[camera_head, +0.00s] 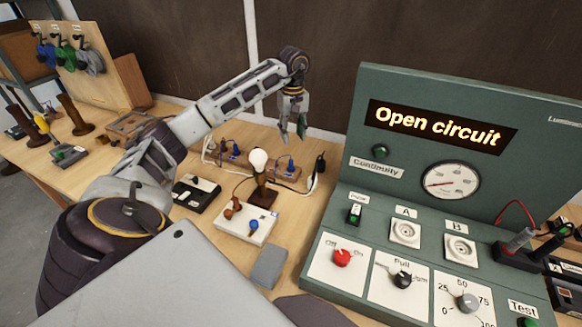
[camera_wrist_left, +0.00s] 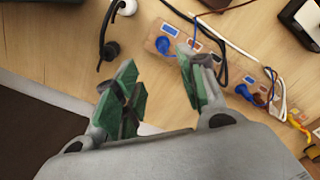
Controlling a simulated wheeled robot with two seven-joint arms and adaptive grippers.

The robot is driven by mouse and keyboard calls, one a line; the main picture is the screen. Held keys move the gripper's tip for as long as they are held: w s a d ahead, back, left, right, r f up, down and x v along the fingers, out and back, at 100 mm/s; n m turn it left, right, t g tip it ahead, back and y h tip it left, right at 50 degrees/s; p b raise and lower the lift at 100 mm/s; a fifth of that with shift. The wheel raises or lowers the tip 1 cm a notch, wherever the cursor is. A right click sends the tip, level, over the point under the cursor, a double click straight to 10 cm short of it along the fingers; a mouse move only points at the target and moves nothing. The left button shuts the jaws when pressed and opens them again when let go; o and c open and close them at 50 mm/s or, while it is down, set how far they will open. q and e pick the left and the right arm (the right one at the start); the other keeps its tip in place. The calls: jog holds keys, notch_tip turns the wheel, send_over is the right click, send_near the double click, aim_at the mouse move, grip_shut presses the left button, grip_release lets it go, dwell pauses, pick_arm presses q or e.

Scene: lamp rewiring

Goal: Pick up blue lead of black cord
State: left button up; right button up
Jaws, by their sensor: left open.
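My left gripper (camera_head: 293,130) hangs open and empty above the back of the bench, over the cord area. In the left wrist view its green-padded fingers (camera_wrist_left: 158,90) are apart with bare wood between them. A wooden strip (camera_wrist_left: 215,62) lies beside the right finger, with blue knobs (camera_wrist_left: 164,44) and thin blue wire on it. The black cord (camera_wrist_left: 223,62) crosses this strip, partly behind the finger. A black plug (camera_wrist_left: 110,50) lies near the left finger, and also shows in the head view (camera_head: 320,163). I cannot tell which blue piece is the black cord's lead.
A lamp with a white bulb (camera_head: 258,160) stands in front of the strip, close to a white switch board (camera_head: 246,222). A green tester panel (camera_head: 450,190) reading "Open circuit" stands at right. A dark wall is behind. A white cord (camera_head: 208,148) lies at the strip's left.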

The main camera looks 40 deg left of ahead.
aim_at(291, 161)
pick_arm(q)
jog(key=shift+s+f, duration=0.1)
jog(key=shift+f, duration=3.8)
pick_arm(e)
jog(key=shift+w+a+r, duration=0.2)
jog(key=shift+a+r, duration=0.05)
jog(key=shift+a, duration=0.15)
pick_arm(q)
jog(key=shift+f+p, duration=0.2)
jog(key=shift+p, duration=0.1)
pick_arm(e)
jog(key=shift+s, duration=0.1)
pick_arm(q)
jog(key=shift+f, duration=0.5)
notch_tip(291, 161, down, 2)
jog(key=shift+s+a+f+p, duration=0.1)
jog(key=shift+s+a+p, duration=0.05)
jog(key=shift+p, duration=0.25)
jog(key=shift+f, duration=0.85)
pick_arm(e)
jog(key=shift+s+a+r, duration=0.15)
jog(key=shift+a+r, duration=0.15)
jog(key=shift+a, duration=0.25)
jog(key=shift+s+a+r, duration=0.1)
jog(key=shift+a+r, duration=0.15)
jog(key=shift+a, duration=0.25)
jog(key=shift+d, duration=0.1)
